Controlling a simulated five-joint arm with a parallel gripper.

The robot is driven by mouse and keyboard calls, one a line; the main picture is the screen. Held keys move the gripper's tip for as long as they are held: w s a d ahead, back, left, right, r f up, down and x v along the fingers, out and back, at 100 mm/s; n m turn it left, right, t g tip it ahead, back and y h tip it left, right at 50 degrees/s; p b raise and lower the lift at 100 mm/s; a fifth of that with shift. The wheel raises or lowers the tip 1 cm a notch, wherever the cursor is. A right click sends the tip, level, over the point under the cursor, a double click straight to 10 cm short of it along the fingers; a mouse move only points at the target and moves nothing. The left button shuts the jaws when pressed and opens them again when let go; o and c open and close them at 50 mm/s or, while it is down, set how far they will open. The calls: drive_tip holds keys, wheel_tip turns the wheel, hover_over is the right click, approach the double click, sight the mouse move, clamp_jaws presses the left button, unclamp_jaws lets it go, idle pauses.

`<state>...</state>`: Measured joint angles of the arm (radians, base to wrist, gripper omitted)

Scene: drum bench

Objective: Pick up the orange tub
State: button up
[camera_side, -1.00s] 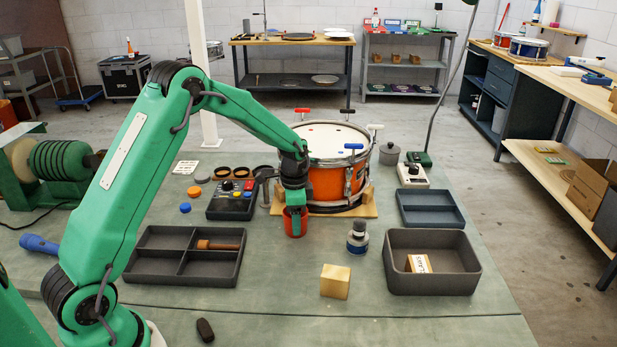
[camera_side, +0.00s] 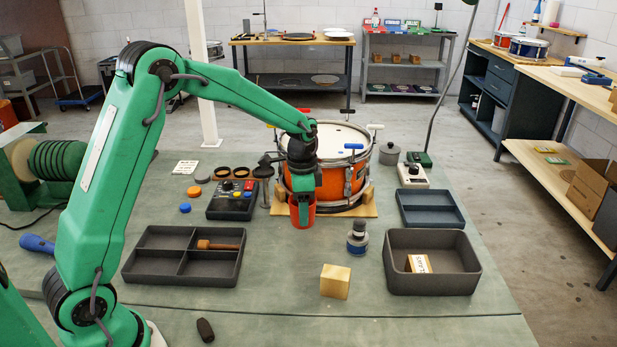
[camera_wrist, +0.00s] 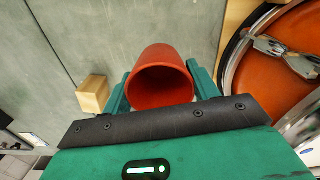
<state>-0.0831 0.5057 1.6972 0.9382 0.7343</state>
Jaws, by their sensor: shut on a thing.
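The orange tub (camera_side: 302,213) is a small open-topped cup in front of the drum. My gripper (camera_side: 301,199) is shut on it, with the fingers reaching down over its upper part. In the wrist view the tub (camera_wrist: 161,80) sits between the two green fingers of my gripper (camera_wrist: 160,88), its open mouth facing the camera and its inside empty. In the side view it appears to be raised above the mat; the gap under it is hard to judge.
The orange drum (camera_side: 338,182) on its wooden stand is close behind the tub. A dark bottle (camera_side: 357,238), a wooden block (camera_side: 335,282) and a grey bin (camera_side: 432,285) stand to the right. A divided tray (camera_side: 150,268) and a control box (camera_side: 229,206) are on the left.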

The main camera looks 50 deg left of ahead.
drive_tip(key=s+d+r, duration=0.2)
drive_tip(key=d+r, duration=0.2)
drive_tip(key=d, duration=0.2)
drive_tip(key=shift+s, duration=0.15)
drive_tip(key=shift+s+d, duration=0.1)
idle(0.4)
